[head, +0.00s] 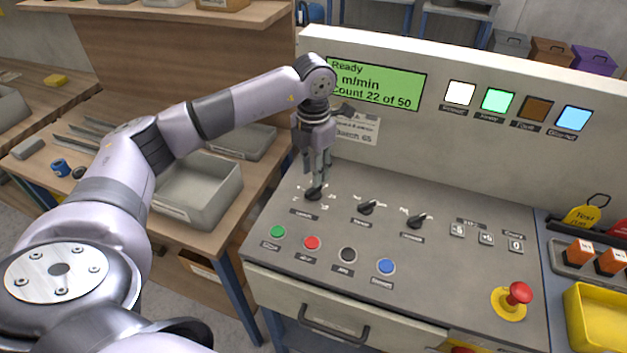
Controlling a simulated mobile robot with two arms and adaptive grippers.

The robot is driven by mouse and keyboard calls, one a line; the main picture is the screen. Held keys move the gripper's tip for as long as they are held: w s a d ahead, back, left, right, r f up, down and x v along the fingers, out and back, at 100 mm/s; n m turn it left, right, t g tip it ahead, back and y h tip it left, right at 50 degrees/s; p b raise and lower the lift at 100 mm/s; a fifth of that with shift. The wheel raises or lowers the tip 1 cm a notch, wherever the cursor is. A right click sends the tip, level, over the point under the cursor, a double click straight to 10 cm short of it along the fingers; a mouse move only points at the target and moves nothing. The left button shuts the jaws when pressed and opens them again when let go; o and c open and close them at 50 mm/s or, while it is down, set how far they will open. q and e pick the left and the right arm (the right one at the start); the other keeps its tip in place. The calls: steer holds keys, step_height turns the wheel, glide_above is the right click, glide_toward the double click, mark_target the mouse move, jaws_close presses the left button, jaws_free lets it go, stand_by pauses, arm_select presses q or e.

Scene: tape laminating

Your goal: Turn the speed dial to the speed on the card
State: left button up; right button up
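The control panel (440,260) has a row of three black knobs: a left dial (314,195), a middle one (366,208) and a right one (417,221). Their small labels are too blurred to read. My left gripper (316,184) points down right at the left dial and partly hides it and its scale. Its two fingers are at the dial, but whether they grip it is unclear. A white card (357,129) is on the panel's upright face, partly behind my arm; its lower line seems to read "Batch 65". The green display (385,85) shows "Ready", a partly covered m/min value and "Count 22 of 50".
Green, red, black and blue buttons (386,266) line the panel's front. A red emergency knob (519,293) stands at the front right. Lit squares (497,100) are beside the display. Grey bins (200,190) stand on the wooden bench at left; a yellow tray (600,318) is at right.

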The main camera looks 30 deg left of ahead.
mark_target(313, 188)
arm_select(q)
step_height(313, 188, up, 7)
stand_by(0.3)
stand_by(0.5)
